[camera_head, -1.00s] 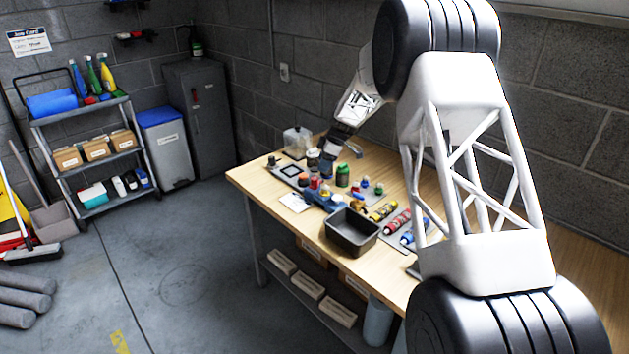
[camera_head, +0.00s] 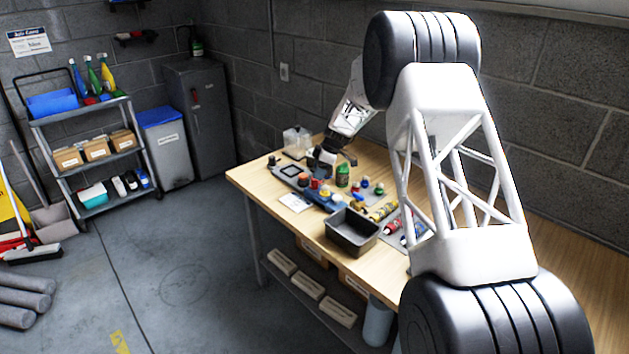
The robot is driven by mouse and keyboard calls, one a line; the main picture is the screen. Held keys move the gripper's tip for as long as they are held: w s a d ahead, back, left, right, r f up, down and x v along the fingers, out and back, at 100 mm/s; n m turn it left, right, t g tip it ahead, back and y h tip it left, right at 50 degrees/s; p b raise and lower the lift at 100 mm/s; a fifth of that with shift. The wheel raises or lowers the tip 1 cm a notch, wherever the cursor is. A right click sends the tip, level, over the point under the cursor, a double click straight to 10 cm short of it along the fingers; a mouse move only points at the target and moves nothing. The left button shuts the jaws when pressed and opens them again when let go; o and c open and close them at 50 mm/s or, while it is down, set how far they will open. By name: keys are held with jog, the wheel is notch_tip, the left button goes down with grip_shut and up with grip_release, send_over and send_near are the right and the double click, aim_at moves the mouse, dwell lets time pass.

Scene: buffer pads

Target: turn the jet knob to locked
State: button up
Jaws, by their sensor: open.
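A blue-grey panel (camera_head: 284,171) lies near the far left end of the wooden workbench, with small coloured knob-like parts along it. A small black knob-like piece (camera_head: 272,160) stands at its left end. It may be the jet knob, but its setting is too small to read. My gripper (camera_head: 322,163) is open, low over the far side of the panel and to the right of the black piece. The gripper hides part of the panel. I cannot tell whether its fingertips touch anything.
A green bottle (camera_head: 342,176) stands close to the right of my gripper. A clear container (camera_head: 297,138) is behind the panel. A dark tray (camera_head: 351,241) and several coloured bottles are nearer. The bench's left front edge (camera_head: 262,201) is close.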

aim_at(316, 182)
jog(key=shift+x, duration=2.4)
jog(key=shift+c, duration=0.3)
jog(key=c, duration=0.9)
